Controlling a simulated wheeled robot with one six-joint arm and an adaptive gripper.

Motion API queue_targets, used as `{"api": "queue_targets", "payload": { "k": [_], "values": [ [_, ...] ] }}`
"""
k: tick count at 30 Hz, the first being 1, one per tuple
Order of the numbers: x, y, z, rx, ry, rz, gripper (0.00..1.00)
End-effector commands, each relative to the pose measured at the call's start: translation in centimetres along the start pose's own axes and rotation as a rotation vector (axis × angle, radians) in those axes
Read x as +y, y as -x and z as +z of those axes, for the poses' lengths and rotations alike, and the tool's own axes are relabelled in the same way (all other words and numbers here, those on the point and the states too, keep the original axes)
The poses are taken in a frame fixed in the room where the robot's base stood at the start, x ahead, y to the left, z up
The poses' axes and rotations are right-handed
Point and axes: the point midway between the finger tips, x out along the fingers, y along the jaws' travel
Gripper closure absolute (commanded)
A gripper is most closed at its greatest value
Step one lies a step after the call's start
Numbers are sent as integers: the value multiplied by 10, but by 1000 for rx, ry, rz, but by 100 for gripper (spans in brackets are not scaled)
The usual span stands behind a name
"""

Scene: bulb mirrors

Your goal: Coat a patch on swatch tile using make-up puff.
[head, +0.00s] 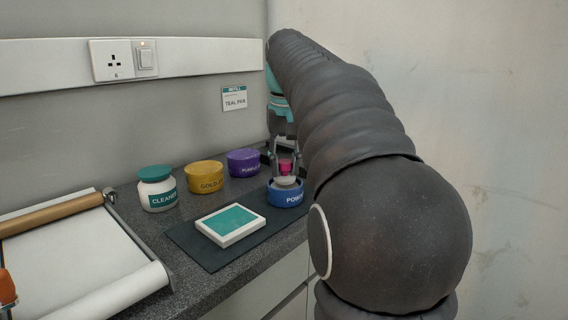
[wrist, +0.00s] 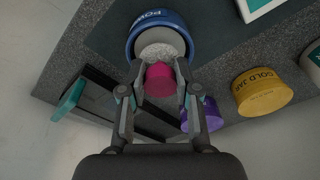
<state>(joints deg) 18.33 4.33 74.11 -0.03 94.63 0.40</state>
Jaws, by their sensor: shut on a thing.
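The make-up puff has a pink handle (wrist: 160,80) and a pale fluffy pad (wrist: 160,50). My gripper (head: 287,160) is shut on the pink handle, which also shows between its fingers in the wrist view. The puff is upright at the mouth of the blue powder pot (head: 285,195), with its pad down at the opening. I cannot tell how deep the pad sits. The swatch tile (head: 231,224) is a white-framed block with a teal face. It lies flat on the dark mat, left of and nearer than the blue pot.
A gold jar (head: 205,177), a purple jar (head: 243,163) and a white cleaner bottle (head: 158,188) with a teal lid stand along the wall. A paper roll holder (head: 75,250) fills the left. The dark mat (head: 195,247) is bare around the tile.

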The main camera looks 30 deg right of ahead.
Motion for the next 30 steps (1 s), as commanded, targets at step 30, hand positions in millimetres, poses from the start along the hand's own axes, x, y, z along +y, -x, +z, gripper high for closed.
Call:
{"api": "queue_targets", "payload": {
  "k": [30],
  "values": [
    [0,-9,1,0,0,0,96]
  ]
}}
